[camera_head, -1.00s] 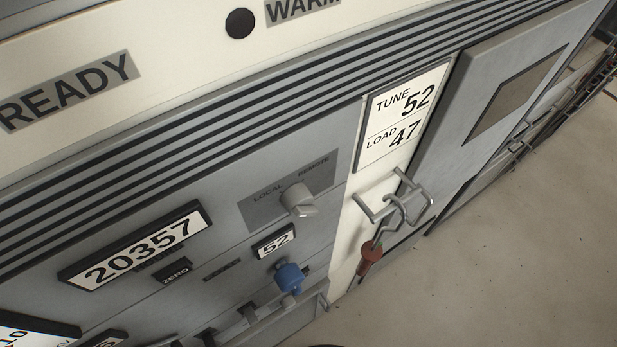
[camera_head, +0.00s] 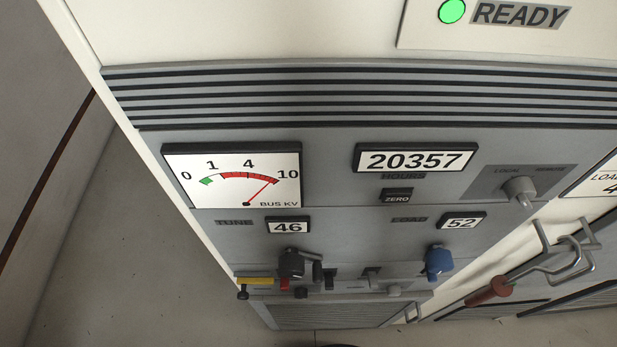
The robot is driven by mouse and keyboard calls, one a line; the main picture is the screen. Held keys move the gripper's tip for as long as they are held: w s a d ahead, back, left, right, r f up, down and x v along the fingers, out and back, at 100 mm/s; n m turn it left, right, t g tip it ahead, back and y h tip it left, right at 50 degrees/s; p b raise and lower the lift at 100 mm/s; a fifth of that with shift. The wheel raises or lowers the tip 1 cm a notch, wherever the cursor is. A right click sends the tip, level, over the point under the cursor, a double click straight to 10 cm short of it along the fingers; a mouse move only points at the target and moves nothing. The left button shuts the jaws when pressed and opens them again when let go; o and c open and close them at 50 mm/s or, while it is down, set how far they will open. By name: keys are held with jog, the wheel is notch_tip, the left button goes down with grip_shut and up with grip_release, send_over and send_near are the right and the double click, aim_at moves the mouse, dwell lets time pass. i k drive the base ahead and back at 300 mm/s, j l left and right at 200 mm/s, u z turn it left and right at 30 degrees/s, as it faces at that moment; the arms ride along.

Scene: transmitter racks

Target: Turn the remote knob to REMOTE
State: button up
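The remote knob (camera_head: 519,190) is a light grey knob on a darker grey plate (camera_head: 483,187) at the right of the rack panel. The plate carries the words LOCAL on the left and REMOTE on the right. The knob's grip slants down and slightly right in the picture; which word it is set to I cannot tell. My gripper is not in view, and nothing touches the knob.
A bus kV meter (camera_head: 232,175), an hours counter (camera_head: 415,160), a black tune knob (camera_head: 292,263) and a blue load knob (camera_head: 439,262) are on the panel. A hooked rod with a red handle (camera_head: 489,291) hangs at right. Floor (camera_head: 110,250) at left is clear.

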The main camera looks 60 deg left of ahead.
aim_at(522, 190)
jog(key=l+u, duration=0.1)
jog(key=u, duration=2.15)
